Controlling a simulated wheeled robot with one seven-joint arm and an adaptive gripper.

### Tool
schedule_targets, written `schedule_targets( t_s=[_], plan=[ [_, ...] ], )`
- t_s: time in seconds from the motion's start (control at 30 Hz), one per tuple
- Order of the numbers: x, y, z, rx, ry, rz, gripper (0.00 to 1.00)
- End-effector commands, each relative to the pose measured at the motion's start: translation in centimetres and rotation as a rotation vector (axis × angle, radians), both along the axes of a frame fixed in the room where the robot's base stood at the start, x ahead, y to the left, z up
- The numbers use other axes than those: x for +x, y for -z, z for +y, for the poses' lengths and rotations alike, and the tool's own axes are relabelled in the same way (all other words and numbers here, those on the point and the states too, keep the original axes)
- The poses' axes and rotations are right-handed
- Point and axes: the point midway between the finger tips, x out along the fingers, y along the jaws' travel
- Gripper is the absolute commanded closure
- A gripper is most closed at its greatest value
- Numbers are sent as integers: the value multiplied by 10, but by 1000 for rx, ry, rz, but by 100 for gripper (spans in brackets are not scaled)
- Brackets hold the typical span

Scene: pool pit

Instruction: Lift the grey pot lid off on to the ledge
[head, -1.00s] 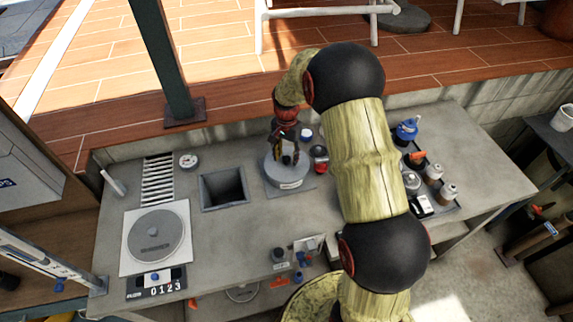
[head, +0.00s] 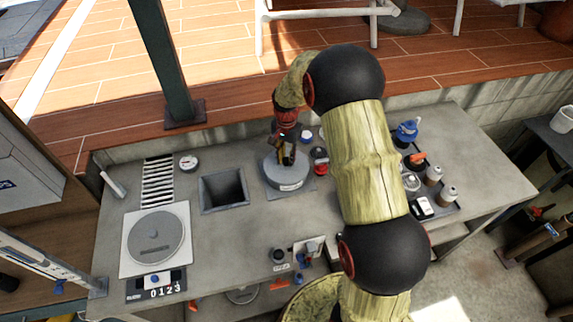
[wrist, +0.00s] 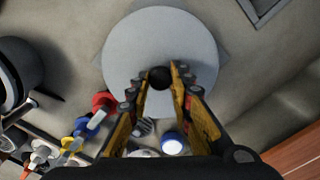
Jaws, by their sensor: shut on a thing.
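The grey pot lid (head: 273,172) is a round pale disc on top of a short grey pot with a small label, on the counter. In the wrist view the lid (wrist: 135,45) fills the upper middle, with a dark round knob (wrist: 160,77) near its centre. My gripper (wrist: 161,80) is shut on the knob, one finger on each side. In the head view my gripper (head: 286,160) points down over the lid. I cannot tell any gap between lid and pot. A red-brown tiled ledge (head: 235,120) runs behind the counter.
A square dark opening (head: 224,188) lies left of the pot. A round grey cover (head: 156,238) on a white plate is further left. A tray of bottles is further right.

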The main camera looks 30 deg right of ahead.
Motion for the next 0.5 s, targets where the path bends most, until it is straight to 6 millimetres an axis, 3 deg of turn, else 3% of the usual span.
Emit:
schedule_targets(
  t_s=[0.27,0.47,0.5],
  plan=[
    [1,-8,0,0,0,-1,100],
    [1,-35,0,-1,0,-3,100],
    [-1,-42,8,-1,-3,-3,100]
  ],
)
